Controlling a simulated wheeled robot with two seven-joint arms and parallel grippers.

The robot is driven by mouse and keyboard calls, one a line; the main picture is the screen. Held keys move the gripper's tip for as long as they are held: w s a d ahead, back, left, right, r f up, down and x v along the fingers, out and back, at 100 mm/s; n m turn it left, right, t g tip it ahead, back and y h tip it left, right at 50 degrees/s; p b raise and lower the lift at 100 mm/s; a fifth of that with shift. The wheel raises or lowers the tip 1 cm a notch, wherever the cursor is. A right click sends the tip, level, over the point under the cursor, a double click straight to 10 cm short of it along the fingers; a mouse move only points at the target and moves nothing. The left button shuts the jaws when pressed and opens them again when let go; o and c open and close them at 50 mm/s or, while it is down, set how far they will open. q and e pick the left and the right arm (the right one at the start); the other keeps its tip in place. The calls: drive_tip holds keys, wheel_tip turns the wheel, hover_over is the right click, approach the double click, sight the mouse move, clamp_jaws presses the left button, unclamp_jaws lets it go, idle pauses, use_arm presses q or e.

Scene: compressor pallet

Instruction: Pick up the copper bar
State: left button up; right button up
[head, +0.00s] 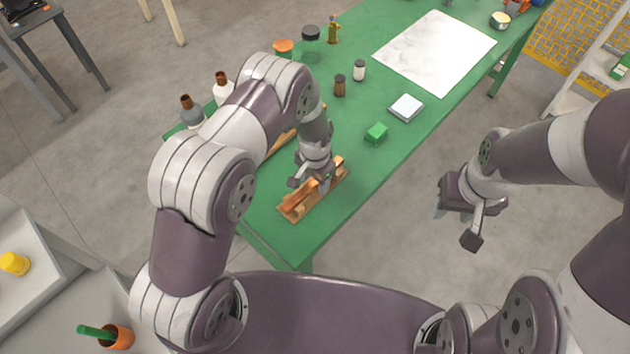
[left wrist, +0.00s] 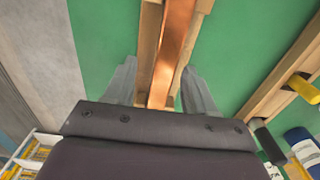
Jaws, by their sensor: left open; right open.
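The copper bar (left wrist: 174,45) lies lengthwise in a wooden holder (left wrist: 148,45), between its side rails, in the left wrist view. In the head view the holder (head: 335,183) sits near the front end of the green table (head: 290,235). My left gripper (head: 311,180) is over the holder. In the left wrist view its fingers (left wrist: 160,90) are apart, one on each side of the bar and rails. I cannot tell whether they touch anything. My right gripper (head: 465,218) is open and empty, off the table's right side.
A green block (head: 376,132), a white-topped box (head: 406,107) and small jars (head: 359,70) stand farther along the table. A white sheet (head: 436,50) lies beyond. A second wooden rack (left wrist: 275,85) with bottles is beside the holder. The table's right strip is clear.

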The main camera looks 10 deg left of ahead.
use_arm(q)
drive_tip(key=shift+w+a+f, duration=0.1)
drive_tip(key=shift+a, duration=0.2)
drive_tip(key=shift+c, duration=0.6)
drive_tip(key=c, duration=0.5)
clamp_jaws()
drive_tip(key=shift+d, duration=0.15)
use_arm(e)
drive_tip(key=shift+w+a, duration=0.1)
drive_tip(key=shift+a, duration=0.05)
drive_tip(key=shift+a, duration=0.1)
